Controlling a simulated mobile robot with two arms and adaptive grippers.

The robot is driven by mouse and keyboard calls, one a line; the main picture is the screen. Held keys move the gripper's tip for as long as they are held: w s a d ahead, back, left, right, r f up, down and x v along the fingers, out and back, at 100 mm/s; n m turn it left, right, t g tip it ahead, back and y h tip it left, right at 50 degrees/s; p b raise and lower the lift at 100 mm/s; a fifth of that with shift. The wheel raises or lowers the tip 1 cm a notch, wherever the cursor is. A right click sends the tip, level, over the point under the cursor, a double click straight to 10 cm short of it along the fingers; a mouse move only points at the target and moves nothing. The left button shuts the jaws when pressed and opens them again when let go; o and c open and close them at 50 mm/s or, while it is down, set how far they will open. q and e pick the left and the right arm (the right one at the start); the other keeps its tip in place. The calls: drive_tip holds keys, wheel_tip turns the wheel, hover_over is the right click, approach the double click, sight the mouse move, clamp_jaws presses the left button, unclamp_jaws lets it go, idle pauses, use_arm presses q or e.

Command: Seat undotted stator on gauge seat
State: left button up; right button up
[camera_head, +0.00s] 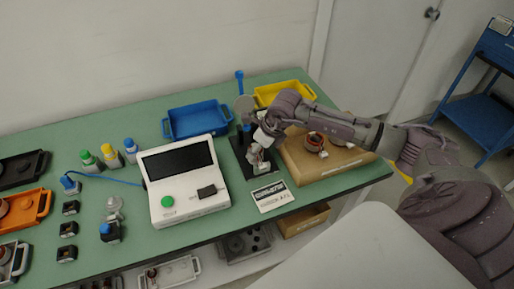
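My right arm reaches in from the right over the table. Its gripper (262,138) is at the gauge stand, which has a black base (239,165) and a blue-topped post (240,84). A small pale and dark object (259,158) shows just below the fingers; I cannot tell whether it is a stator or part of the gauge. The gauge seat is mostly hidden, and the fingers are too small to read as open or shut. A copper-brown stator (315,142) sits on the wooden board (305,172); no dot can be made out. My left gripper is not in view.
A white tester (190,208) with a dark screen stands left of the gauge. A blue tray (197,121) and a yellow tray (283,92) lie behind. A printed card (271,196) lies in front. Orange (43,205) and black trays (40,160) are far left.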

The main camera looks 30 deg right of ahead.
drive_tip(key=o, duration=1.3)
drive_tip(key=v, duration=1.2)
drive_tip(key=shift+s, duration=0.1)
drive_tip(key=shift+c, duration=0.2)
